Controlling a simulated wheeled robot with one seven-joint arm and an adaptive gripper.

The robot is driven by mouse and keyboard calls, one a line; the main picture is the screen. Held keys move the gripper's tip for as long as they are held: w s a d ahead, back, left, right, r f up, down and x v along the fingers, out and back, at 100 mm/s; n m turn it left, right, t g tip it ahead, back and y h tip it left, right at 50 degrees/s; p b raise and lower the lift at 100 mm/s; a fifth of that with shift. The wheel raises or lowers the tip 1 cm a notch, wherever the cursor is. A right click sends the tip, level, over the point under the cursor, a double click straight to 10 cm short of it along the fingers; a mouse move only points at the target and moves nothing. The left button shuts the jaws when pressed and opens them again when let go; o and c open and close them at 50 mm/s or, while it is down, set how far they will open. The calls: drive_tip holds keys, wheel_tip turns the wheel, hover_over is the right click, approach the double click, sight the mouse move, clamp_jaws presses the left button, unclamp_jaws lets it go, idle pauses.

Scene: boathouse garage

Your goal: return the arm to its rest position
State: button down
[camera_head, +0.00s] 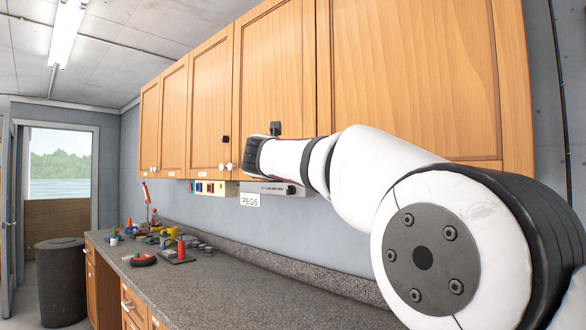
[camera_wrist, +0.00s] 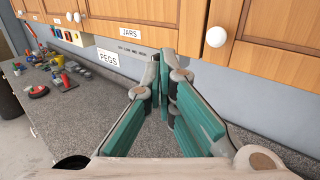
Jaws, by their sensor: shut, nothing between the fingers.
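My arm (camera_head: 385,165) reaches from the lower right of the head view out toward the wall cabinets. Its far end is near the cabinets' lower edge, and the fingers are not clearly seen there. In the wrist view my gripper (camera_wrist: 160,62) shows two teal-padded fingers that meet at their tips, shut and empty. The fingers are above the grey speckled counter, in front of the wall below the cabinets. They touch no loose object that I can see.
A dark bin (camera_head: 60,280) stands beyond.

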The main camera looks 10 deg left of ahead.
drive_tip(key=s+d+r+n+y, duration=0.3)
drive_tip(key=s+n, duration=0.3)
drive_tip(key=n, duration=0.2)
drive_tip(key=s+d+r+n+y, duration=0.2)
drive_tip(key=s+d+n+y, duration=0.1)
drive_tip(key=s+n, duration=0.35)
drive_tip(key=s+d+f+n+g+h+p, duration=0.1)
drive_tip(key=s+d+f+n+g+h, duration=0.1)
drive_tip(key=s+d+f+n+g, duration=0.2)
drive_tip(key=s+d+f+n+g+h+p, duration=0.1)
drive_tip(key=s+d+f+n+g+h, duration=0.1)
drive_tip(key=s+d+f+n+g, duration=0.3)
drive_tip(key=s+d+f+n+g+h, duration=0.3)
drive_tip(key=s+d+f+n, duration=0.8)
drive_tip(key=s+d+f, duration=0.8)
drive_tip(key=s+f+g, duration=0.1)
drive_tip(key=s+f, duration=0.7)
drive_tip(key=s, duration=0.3)
drive_tip(key=shift+s+d+f+n+g+p, duration=0.35)
drive_tip(key=shift+g+p, duration=0.05)
